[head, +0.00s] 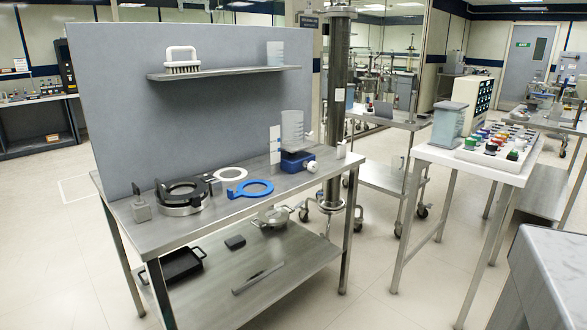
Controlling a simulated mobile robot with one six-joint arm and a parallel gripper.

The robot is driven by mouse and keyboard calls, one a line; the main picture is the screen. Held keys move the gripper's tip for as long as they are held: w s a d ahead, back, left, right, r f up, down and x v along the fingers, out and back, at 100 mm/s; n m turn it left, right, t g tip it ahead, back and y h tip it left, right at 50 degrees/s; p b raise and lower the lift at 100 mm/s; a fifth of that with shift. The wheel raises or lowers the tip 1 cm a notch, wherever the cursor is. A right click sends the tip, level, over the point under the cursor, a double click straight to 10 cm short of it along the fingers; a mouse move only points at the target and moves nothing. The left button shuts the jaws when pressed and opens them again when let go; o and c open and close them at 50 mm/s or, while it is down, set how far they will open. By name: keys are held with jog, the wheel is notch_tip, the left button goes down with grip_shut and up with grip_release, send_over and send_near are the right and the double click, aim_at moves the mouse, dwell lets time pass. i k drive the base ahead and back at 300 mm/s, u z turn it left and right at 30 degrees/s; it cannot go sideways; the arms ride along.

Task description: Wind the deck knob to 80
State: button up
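A blue box-like base (297,161) stands at the right end of the steel bench, with a clear graduated cylinder (292,130) upright on it. A small round pale knob (311,166) sits on the base's right front. It may be the deck knob; no readable number or pointer shows at this size. A white upright plate (275,144) stands just left of the cylinder. My gripper is not in view.
The steel bench (235,203) also holds a black ring clamp (183,193), a blue ring (250,188) and a white ring. A shelf (225,72) above carries a brush (181,60). A white table (480,165) with coloured knobs stands right.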

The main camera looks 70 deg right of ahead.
aim_at(313, 166)
jog(key=u, duration=0.55)
jog(key=k, duration=1.95)
jog(key=z, duration=0.6)
jog(key=i, duration=1)
jog(key=z, duration=0.05)
